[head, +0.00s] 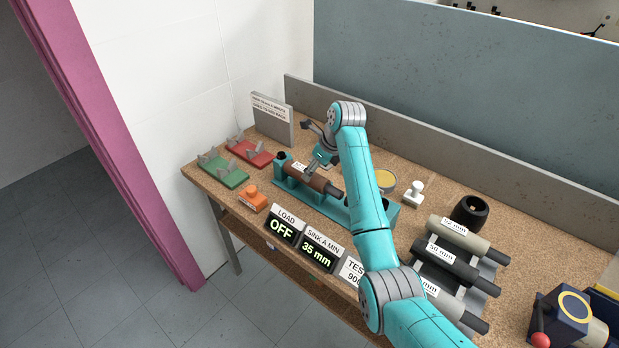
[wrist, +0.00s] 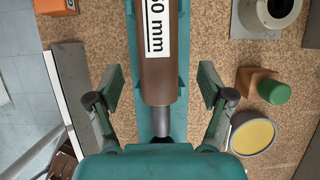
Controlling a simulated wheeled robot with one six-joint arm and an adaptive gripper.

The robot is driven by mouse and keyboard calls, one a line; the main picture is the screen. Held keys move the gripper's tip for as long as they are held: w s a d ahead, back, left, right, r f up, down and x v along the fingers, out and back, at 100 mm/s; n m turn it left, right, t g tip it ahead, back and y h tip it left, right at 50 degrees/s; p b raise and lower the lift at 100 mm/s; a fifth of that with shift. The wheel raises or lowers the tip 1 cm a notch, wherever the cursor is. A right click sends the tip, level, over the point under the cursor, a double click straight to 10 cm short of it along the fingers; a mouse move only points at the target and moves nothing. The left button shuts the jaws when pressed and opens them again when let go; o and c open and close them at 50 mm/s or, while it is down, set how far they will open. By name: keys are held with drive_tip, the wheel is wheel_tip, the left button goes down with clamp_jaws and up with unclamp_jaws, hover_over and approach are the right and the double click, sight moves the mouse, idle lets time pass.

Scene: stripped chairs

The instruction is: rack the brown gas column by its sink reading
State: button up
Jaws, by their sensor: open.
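The brown gas column (head: 305,178) lies in the teal test cradle (head: 329,208). In the wrist view the brown column (wrist: 159,78) carries a white "mm" label whose first digit is cut off, and its grey rod points toward my gripper. My gripper (wrist: 160,92) is open, its pads on either side of the column and apart from it. A display (head: 318,249) reads "SINK A MIN 35 mm". The load display (head: 283,226) reads "OFF". The green rack (head: 222,172) and red rack (head: 249,152) stand at the left end, with no column in either.
A sign (head: 272,118) stands behind the racks, too small to read surely. An orange block (head: 253,199) sits at the front edge. Several labelled columns (head: 447,254) lie at the right beside a black ring (head: 470,210). A white knobbed piece (head: 413,193) stands behind my arm.

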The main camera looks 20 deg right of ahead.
drive_tip(key=x, duration=0.5)
drive_tip(key=shift+a, duration=0.15)
drive_tip(key=shift+w+r, duration=0.1)
drive_tip(key=shift+r, duration=0.05)
clamp_jaws()
